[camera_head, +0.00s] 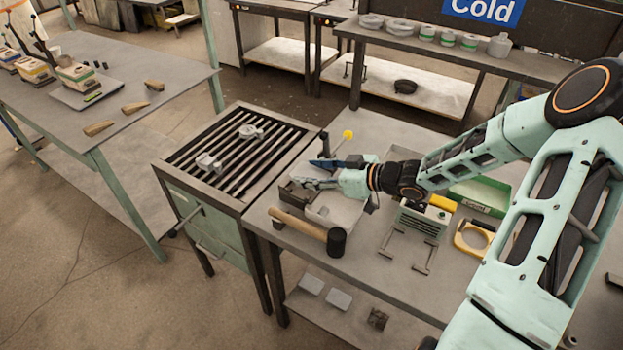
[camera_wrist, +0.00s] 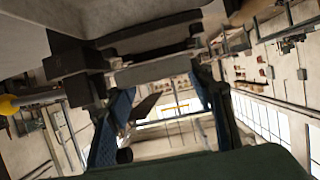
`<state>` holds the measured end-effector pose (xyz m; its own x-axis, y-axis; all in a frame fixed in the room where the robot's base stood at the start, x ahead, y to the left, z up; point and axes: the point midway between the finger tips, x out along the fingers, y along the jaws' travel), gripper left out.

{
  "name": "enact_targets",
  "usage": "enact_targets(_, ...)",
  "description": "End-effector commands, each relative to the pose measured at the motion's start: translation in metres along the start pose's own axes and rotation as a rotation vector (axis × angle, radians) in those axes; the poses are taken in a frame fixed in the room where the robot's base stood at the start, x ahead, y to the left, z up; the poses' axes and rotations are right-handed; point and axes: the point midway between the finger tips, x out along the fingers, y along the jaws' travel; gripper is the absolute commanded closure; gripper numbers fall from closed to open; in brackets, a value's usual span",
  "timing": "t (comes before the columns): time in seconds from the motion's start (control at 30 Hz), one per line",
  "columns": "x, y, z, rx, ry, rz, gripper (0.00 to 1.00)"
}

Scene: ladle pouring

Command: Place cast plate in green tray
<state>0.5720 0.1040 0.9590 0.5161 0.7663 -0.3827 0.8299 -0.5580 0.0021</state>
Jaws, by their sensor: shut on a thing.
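My gripper (camera_head: 318,173) is low over the grey mould box (camera_head: 337,209) on the workbench, with its blue-tipped fingers pointing left. In the wrist view my gripper (camera_wrist: 160,105) has its fingers on either side of a flat light-grey piece, which looks like the cast plate (camera_wrist: 152,69), and is shut on it. In the head view the fingers and the box hide this piece. I cannot tell whether it touches the mould. The green tray (camera_head: 482,194) lies to the right on the same bench, partly behind my arm.
A mallet (camera_head: 312,232) lies in front of the mould. A yellow-handled tool (camera_head: 441,203), a grey rack (camera_head: 410,235) and a yellow frame (camera_head: 474,238) lie between the mould and the bench's right part. A yellow-knobbed lever (camera_head: 348,135) stands behind. A slatted grill (camera_head: 238,150) adjoins at left.

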Motion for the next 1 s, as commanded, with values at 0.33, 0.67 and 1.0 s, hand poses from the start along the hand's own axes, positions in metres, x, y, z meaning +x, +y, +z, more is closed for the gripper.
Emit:
enact_targets(0.33,0.008,-0.002,0.023,0.002,-0.005,-0.001,0.83)
enact_targets(0.67,0.007,-0.002,0.023,0.003,-0.005,-0.001,0.34)
enact_targets(1.0,0.009,-0.001,0.026,0.002,0.0,0.0,0.34)
